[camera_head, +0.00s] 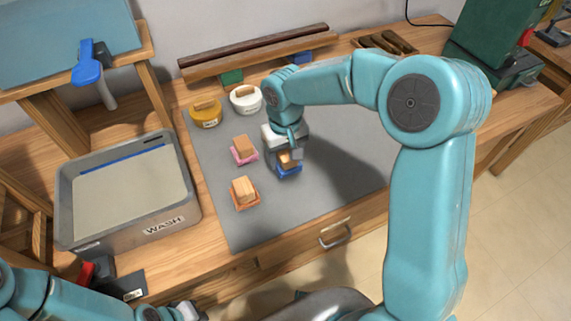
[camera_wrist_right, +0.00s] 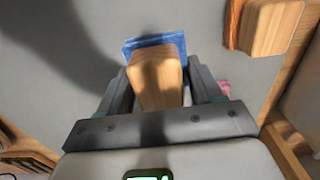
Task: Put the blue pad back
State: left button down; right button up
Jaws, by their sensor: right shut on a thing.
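The blue pad (camera_head: 290,174) has a wooden block handle and is at the grey mat, right of the pink pad. My right gripper (camera_head: 290,155) is over it, pointing down, with its fingers shut on the handle. In the right wrist view the blue pad (camera_wrist_right: 130,45) shows beyond the wooden handle (camera_wrist_right: 158,80), which sits between the fingers (camera_wrist_right: 155,90). I cannot tell whether the pad touches the mat. My left arm is at the bottom left; its gripper (camera_head: 185,311) is cut off by the lower edge.
A pink pad (camera_head: 245,158) and an orange pad (camera_head: 238,204) lie on the mat (camera_head: 215,165). A yellow jar (camera_head: 206,118) and white jar (camera_head: 246,104) stand behind. Green (camera_head: 232,77) and blue (camera_head: 300,57) pieces show at the wooden rack (camera_head: 255,55). The WASH tray (camera_head: 165,226) is left.

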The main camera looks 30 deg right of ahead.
aim_at(285, 166)
notch_tip(285, 166, down, 4)
jog(key=shift+f, duration=0.15)
jog(key=shift+f, duration=0.2)
jog(key=o, duration=0.9)
jog(key=shift+o, duration=0.2)
jog(key=shift+r, duration=0.1)
